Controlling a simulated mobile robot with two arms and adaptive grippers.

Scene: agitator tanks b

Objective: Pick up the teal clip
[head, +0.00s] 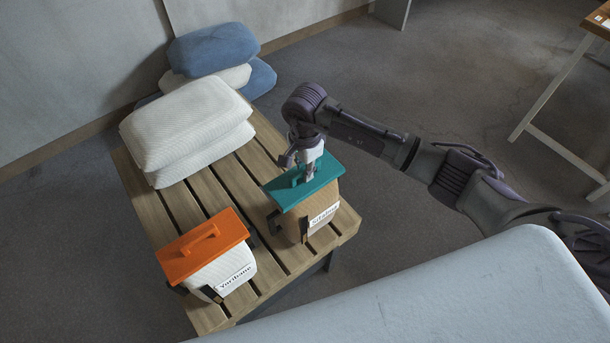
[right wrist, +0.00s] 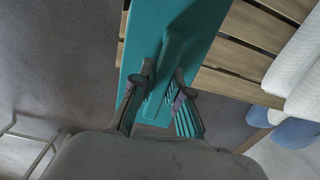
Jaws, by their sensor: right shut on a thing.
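The teal clip (head: 325,176) is a flat bar with a raised handle, lying across the top of a brown bag labelled "Sitabur" (head: 321,212) on the wooden slatted table. My right gripper (head: 308,174) reaches down from above and is shut on the clip's handle. In the right wrist view the two fingers (right wrist: 161,98) stand on either side of the handle of the teal clip (right wrist: 205,22). The clip still sits on the bag. My left gripper is not in view.
An orange clip (head: 203,246) tops a white bag (head: 226,269) on the same slatted table (head: 160,220). White sacks (head: 187,125) are stacked at its far end, with blue sacks (head: 213,48) behind. A pale surface (head: 470,300) fills the front right.

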